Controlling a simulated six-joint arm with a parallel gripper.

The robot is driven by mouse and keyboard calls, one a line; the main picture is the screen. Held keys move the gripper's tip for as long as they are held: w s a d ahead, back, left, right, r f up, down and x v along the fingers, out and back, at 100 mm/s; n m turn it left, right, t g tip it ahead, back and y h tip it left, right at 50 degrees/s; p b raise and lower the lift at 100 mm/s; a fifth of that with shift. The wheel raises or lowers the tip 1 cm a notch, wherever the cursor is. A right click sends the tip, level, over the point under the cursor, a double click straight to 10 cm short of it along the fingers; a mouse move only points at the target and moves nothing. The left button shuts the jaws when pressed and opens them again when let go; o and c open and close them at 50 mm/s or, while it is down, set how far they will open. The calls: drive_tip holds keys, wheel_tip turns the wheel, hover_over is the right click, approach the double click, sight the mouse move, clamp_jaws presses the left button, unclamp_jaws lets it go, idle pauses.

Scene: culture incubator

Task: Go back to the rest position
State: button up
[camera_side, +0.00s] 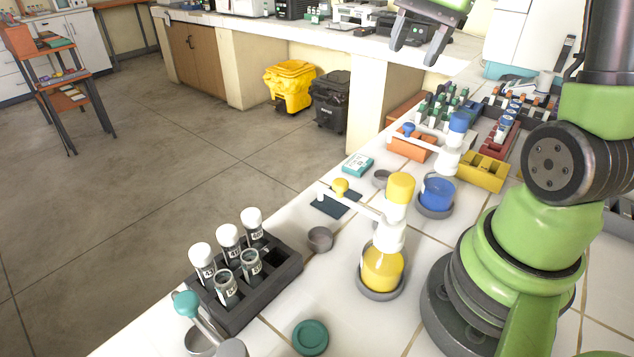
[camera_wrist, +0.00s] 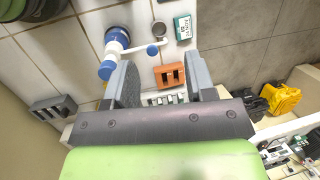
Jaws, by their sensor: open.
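My gripper (camera_side: 416,46) is at the top of the side view, high above the white bench and well clear of the things on it. Its two grey fingers are spread apart with nothing between them. In the wrist view, the open fingers (camera_wrist: 159,65) point toward the bench. An orange block (camera_wrist: 169,75) shows below and between them. The task names no object, and no marker of a rest position can be seen.
A black rack (camera_side: 272,290) with several vials, a yellow dispenser (camera_side: 390,235) and a blue dispenser (camera_side: 449,160) stand on the bench. A yellow block (camera_side: 482,172) and racks of tubes (camera_side: 446,108) are farther back. The air around my gripper looks free.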

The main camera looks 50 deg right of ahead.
drive_tip(key=s+a+r+n+t, duration=0.1)
drive_tip(key=s+a+n+t, duration=0.1)
drive_tip(key=s+a+n, duration=0.2)
drive_tip(key=s+a+r+n+t, duration=0.1)
drive_tip(key=s+a+n+t, duration=0.2)
drive_tip(key=a+n, duration=0.6)
drive_tip(key=s+a, duration=0.2)
drive_tip(key=a, duration=0.1)
drive_tip(key=shift+a+r+n, duration=0.3)
drive_tip(key=shift+a+r, duration=0.05)
drive_tip(key=shift+a, duration=0.05)
